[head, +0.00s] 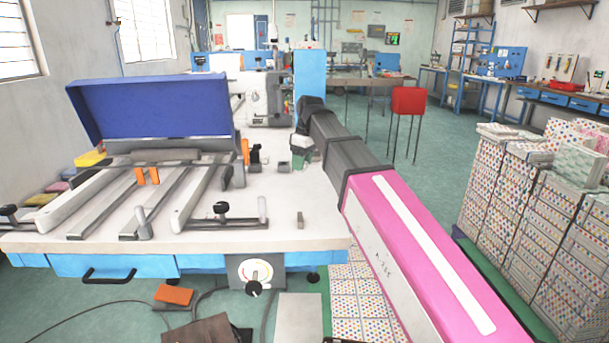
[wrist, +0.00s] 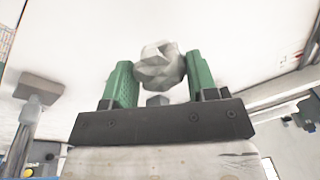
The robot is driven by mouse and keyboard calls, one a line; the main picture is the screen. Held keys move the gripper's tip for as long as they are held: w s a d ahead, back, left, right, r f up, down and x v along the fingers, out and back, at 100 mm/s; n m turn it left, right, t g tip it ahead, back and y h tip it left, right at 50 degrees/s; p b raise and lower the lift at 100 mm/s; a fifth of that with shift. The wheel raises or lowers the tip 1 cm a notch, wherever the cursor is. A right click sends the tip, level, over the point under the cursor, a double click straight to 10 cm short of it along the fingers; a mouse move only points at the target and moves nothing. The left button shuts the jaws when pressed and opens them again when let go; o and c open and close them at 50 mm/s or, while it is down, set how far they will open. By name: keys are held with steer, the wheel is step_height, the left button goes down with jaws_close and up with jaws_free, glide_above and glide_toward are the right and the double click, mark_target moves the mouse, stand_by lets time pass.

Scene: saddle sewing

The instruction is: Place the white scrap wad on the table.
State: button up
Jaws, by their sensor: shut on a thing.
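The white scrap wad (wrist: 160,66) is a crumpled, faceted, pale grey-white lump. In the wrist view it sits between the two green fingers of my gripper (wrist: 161,80), which is shut on it near the fingertips. The table (head: 270,220) has a broad white top with blue drawers below its front edge. I cannot tell whether the wad touches the tabletop.
A machine with a blue cover (head: 150,108) and long metal rails fills the left of the table. Small dark and orange fittings (head: 246,152) stand just left of my gripper. The front right tabletop is mostly clear. Stacked patterned paper (head: 530,190) stands at the right.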

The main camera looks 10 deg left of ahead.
mark_target(304, 183)
steer(key=shift+w+d+f, duration=0.3)
steer(key=shift+w+f, duration=0.1)
steer(key=shift+w, duration=0.25)
steer(key=shift+f, duration=2)
steer(key=shift+f, duration=0.1)
steer(key=o, duration=0.9)
step_height(304, 183, up, 12)
steer(key=d, duration=0.1)
steer(key=shift+w+d, duration=0.35)
steer(key=shift+w, duration=0.1)
